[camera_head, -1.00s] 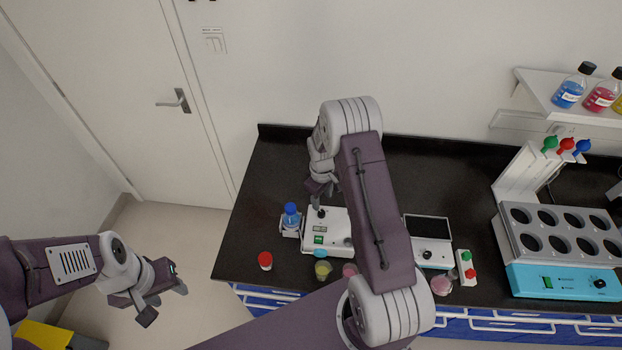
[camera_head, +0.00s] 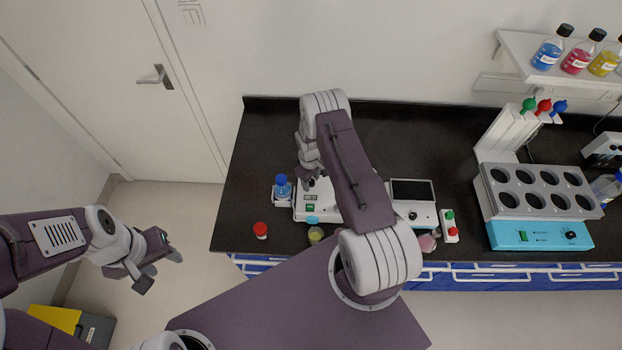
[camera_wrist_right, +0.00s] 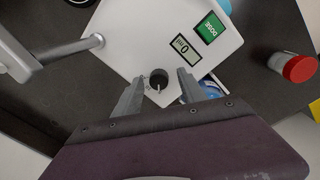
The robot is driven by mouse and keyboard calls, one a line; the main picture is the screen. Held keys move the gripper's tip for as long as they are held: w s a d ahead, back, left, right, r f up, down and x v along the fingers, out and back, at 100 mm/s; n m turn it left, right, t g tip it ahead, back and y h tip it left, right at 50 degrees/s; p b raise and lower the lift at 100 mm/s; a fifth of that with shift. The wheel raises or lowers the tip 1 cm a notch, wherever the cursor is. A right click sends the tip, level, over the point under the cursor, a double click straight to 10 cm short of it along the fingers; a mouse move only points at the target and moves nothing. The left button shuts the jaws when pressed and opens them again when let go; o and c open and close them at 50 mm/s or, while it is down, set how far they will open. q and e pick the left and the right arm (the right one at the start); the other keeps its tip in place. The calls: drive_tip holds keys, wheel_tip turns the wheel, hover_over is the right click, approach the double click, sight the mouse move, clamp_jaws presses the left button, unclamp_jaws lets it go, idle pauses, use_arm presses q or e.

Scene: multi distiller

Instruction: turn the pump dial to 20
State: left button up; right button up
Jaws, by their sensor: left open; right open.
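The white pump box (camera_wrist_right: 130,38) fills the upper middle of the right wrist view, with a green panel and a small display. Its black round dial (camera_wrist_right: 158,79) has a pale pointer mark directed toward the bottom of that view. My right gripper (camera_wrist_right: 161,77) is open, its fingers on either side of the dial with gaps; contact is not visible. In the head view the pump (camera_head: 327,207) stands on the black bench, partly covered by my right arm, with my right gripper (camera_head: 308,183) over its left part. My left gripper (camera_head: 160,262) is open and empty, left of the bench.
A blue-capped bottle (camera_head: 282,187) stands close left of the pump. A red-capped vial (camera_head: 261,230) and a small yellow container (camera_head: 315,235) are near the front edge. A hotplate-like unit with a dark screen (camera_head: 412,190) and a turquoise heating block (camera_head: 540,235) stand to the right.

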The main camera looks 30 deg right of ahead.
drive_tip(key=shift+s+r, duration=0.1)
drive_tip(key=shift+s, duration=0.15)
drive_tip(key=shift+c, duration=0.6)
drive_tip(key=c, duration=0.5)
drive_tip(key=shift+w+d, duration=0.1)
clamp_jaws()
drive_tip(key=shift+w, duration=0.15)
use_arm(q)
drive_tip(key=shift+d, duration=0.1)
drive_tip(key=shift+f, duration=0.1)
use_arm(e)
drive_tip(key=shift+f, duration=0.2)
